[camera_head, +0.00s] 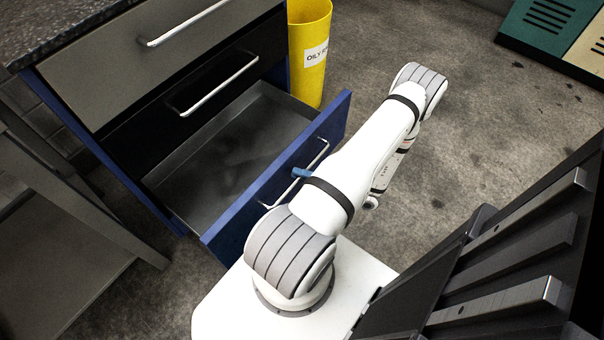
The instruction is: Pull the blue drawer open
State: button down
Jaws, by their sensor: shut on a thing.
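The blue drawer (222,236) is the lowest one in the cabinet and stands pulled well out, its grey inside showing empty. Its blue front faces my arm. A silver bar handle (321,152) runs along that front. My gripper (301,173) is at the middle of this handle; only a small light-blue tip shows, and my white arm hides the rest. It is shut on the handle, though the grip itself is mostly hidden.
Above are a black drawer (150,118) and a grey drawer (110,75), both with silver handles and shut. A yellow bin (309,50) stands behind the open drawer. A grey shelf unit (60,240) is at left.

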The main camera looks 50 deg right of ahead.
jog(key=shift+d, duration=0.1)
jog(key=c, duration=1.5)
grip_release()
jog(key=shift+o, duration=0.2)
jog(key=v, duration=0.7)
jog(key=shift+s+p, duration=0.3)
jog(key=shift+s, duration=0.05)
jog(key=shift+d+f, duration=0.1)
